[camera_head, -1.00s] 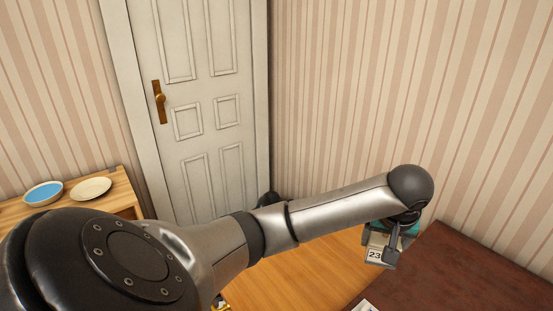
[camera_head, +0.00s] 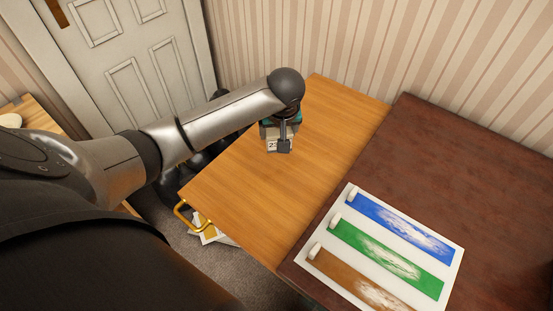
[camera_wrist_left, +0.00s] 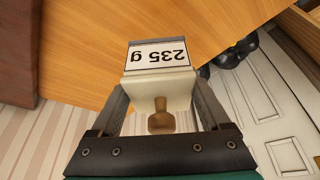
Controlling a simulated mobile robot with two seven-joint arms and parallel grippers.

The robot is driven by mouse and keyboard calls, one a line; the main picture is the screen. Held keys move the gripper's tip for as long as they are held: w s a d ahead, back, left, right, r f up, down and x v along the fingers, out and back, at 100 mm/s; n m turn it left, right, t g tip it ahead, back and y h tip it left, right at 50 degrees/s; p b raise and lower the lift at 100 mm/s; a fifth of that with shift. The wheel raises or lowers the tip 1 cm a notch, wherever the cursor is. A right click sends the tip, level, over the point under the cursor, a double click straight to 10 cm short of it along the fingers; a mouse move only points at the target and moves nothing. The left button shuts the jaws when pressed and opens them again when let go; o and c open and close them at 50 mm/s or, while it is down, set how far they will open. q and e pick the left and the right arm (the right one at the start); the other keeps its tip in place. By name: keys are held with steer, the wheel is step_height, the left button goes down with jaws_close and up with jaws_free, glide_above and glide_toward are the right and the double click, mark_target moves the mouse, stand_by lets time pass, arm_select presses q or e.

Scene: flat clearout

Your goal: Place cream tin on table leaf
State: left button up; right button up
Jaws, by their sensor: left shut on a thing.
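The cream tin (camera_head: 272,146) is between the fingers of my left gripper (camera_head: 279,147). In the left wrist view the cream tin (camera_wrist_left: 148,88) shows a white label reading "235 g" and a brown shape on its cream side. My left gripper is shut on it. The table leaf (camera_head: 240,190) is the light orange-brown wooden surface beside the dark table. The tin is over the far part of the leaf; I cannot tell whether it touches the wood. My right gripper is not in view.
The dark brown table (camera_head: 455,165) adjoins the leaf on the right and bears a sheet (camera_head: 343,279) with blue, green and brown bands. A brass bracket (camera_head: 184,217) sticks out at the leaf's near left edge. The leaf's near part is bare. A panelled door (camera_head: 130,80) stands behind.

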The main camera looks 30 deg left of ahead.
arm_select(q)
step_height(320, 180, down, 7)
steer(key=shift+f+b, duration=0.1)
steer(key=shift+b, duration=0.8)
step_height(320, 180, down, 4)
steer(key=shift+f+b, duration=0.1)
steer(key=shift+b, duration=0.7)
steer(key=o, duration=1.5)
